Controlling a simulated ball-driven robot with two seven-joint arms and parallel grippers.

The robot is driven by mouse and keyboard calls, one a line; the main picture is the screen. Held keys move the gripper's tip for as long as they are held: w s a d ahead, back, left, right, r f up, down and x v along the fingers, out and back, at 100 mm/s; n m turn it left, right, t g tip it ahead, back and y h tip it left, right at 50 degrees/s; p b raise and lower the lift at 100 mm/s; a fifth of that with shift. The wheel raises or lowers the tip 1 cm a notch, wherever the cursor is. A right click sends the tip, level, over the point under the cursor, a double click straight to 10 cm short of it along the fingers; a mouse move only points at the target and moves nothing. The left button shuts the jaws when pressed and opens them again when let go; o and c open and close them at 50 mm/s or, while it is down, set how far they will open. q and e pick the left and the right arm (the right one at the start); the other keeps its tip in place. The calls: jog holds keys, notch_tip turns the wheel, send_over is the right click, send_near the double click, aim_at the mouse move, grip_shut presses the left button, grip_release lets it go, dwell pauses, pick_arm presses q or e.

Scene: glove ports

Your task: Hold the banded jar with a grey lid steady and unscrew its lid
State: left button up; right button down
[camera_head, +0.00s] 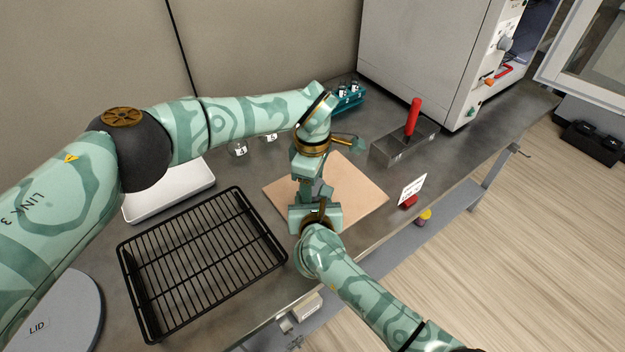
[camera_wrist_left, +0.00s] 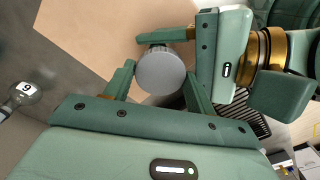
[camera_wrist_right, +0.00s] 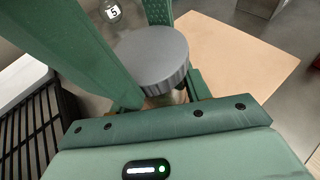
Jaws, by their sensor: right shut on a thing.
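The jar's round grey lid (camera_wrist_left: 160,70) shows in the left wrist view and, with its ribbed edge, in the right wrist view (camera_wrist_right: 152,55). The jar body is almost wholly hidden under the lid and behind the fingers; its bands cannot be made out. In the head view the grippers cover the jar. My right gripper (camera_head: 316,217) is shut on the jar, below the lid. My left gripper (camera_head: 309,188) comes from above, its fingers apart on either side of the lid; it looks open. The two grippers are very close together.
A tan board (camera_head: 355,195) lies under the grippers. A black wire rack (camera_head: 200,262) and a white tray (camera_head: 170,193) lie left. A metal block with a red handle (camera_head: 413,118), a small sign (camera_head: 411,188) and a teal vial rack (camera_head: 348,98) stand right and behind.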

pick_arm(q)
jog(key=o, duration=0.3)
jog(key=shift+s, duration=0.15)
